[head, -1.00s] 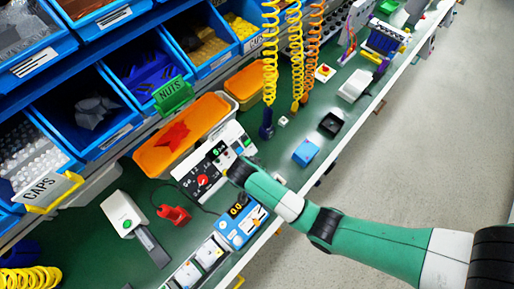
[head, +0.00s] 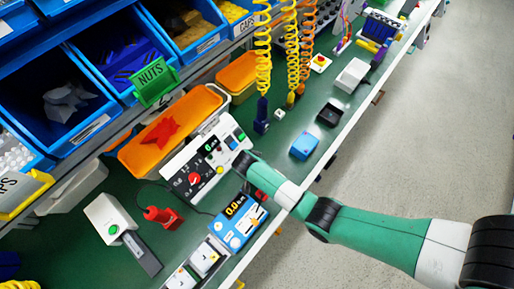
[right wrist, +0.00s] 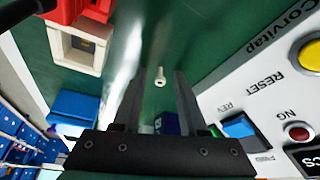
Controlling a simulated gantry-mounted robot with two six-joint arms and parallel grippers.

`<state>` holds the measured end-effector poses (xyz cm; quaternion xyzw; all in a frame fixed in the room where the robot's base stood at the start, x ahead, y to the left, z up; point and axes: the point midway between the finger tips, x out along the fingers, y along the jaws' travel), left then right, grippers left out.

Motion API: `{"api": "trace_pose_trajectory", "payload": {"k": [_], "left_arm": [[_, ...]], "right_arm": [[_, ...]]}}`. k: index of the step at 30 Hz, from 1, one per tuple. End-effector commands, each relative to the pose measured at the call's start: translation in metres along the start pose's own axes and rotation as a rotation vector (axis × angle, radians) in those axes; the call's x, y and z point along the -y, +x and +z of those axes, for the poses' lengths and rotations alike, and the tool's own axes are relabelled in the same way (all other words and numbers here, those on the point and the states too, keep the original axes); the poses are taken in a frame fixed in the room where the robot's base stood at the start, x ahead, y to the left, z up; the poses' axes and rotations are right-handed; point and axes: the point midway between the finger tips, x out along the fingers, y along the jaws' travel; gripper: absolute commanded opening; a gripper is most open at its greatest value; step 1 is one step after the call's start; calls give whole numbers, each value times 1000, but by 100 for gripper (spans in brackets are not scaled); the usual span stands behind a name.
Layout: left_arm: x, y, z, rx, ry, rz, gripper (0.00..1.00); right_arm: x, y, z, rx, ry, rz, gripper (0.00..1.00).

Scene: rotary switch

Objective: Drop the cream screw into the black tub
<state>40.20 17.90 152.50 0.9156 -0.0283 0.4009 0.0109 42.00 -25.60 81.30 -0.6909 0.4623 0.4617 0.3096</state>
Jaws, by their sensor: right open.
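The cream screw (right wrist: 160,77) shows in the right wrist view against the green bench, in the gap between my right gripper's fingertips. The fingers are apart and do not touch it. My right gripper (right wrist: 158,78) is open; in the head view it (head: 244,163) is beside the white control panel, and the screw cannot be made out there. The black tub (head: 329,115) stands on the bench near its front edge, up and right of my right gripper, beyond a blue box. My left gripper is not in view.
The white control panel (head: 190,172) and a blue meter (head: 238,222) flank my right gripper. The blue box (head: 304,145) stands between it and the tub. Coiled hoses (head: 264,60) hang behind. An orange tray (head: 165,135) and blue bins line the back.

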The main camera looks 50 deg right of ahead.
Motion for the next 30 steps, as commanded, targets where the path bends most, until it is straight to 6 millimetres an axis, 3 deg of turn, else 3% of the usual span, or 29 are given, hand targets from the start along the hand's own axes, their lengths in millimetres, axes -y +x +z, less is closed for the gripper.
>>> {"api": "trace_pose_trajectory", "payload": {"k": [2, 9, 23, 30], "left_arm": [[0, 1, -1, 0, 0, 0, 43], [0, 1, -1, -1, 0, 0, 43], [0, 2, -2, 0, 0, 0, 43], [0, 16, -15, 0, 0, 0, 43]], "right_arm": [[0, -1, 0, 0, 0, 0, 42], [0, -1, 0, 0, -1, 0, 0], [0, -2, -1, 0, -1, 0, 0], [1, -28, -11, -1, 0, -1, 0]]}}
